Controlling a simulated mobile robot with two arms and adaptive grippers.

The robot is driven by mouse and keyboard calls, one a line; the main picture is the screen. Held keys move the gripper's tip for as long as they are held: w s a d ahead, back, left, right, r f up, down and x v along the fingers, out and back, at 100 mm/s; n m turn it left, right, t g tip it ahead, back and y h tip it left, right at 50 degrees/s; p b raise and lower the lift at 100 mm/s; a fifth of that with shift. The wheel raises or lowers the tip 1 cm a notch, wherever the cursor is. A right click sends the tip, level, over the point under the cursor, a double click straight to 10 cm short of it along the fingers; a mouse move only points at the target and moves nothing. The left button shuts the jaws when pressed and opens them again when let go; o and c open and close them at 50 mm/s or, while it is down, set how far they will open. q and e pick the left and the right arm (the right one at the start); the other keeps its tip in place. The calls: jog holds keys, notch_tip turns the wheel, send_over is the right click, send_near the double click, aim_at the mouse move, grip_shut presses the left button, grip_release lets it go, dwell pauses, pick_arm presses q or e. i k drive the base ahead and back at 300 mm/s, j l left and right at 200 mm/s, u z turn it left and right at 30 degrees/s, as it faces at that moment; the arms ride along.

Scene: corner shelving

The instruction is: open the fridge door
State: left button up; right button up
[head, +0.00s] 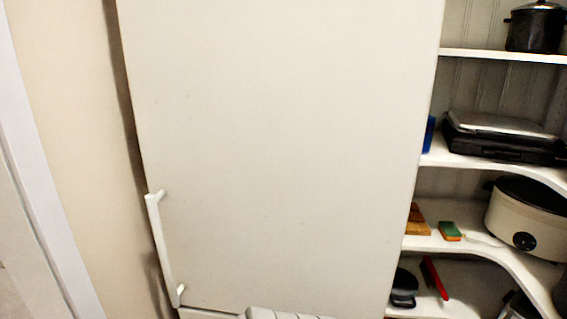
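The fridge door (290,140) is a large plain white panel filling the middle of the head view. It looks shut. Its white bar handle (159,245) runs upright along the lower left edge of the door. A seam shows at the door's bottom edge, below the handle. Neither of my grippers can be made out in this view, and nothing is touching the handle.
Curved white corner shelves (440,158) stand right of the fridge, holding a dark pot (535,30), a black appliance (505,135), a cream cooker (527,220) and a sponge (450,231). A beige wall (75,120) runs close along the left side.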

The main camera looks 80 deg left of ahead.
aim_at(281, 142)
jog(key=u, duration=2.85)
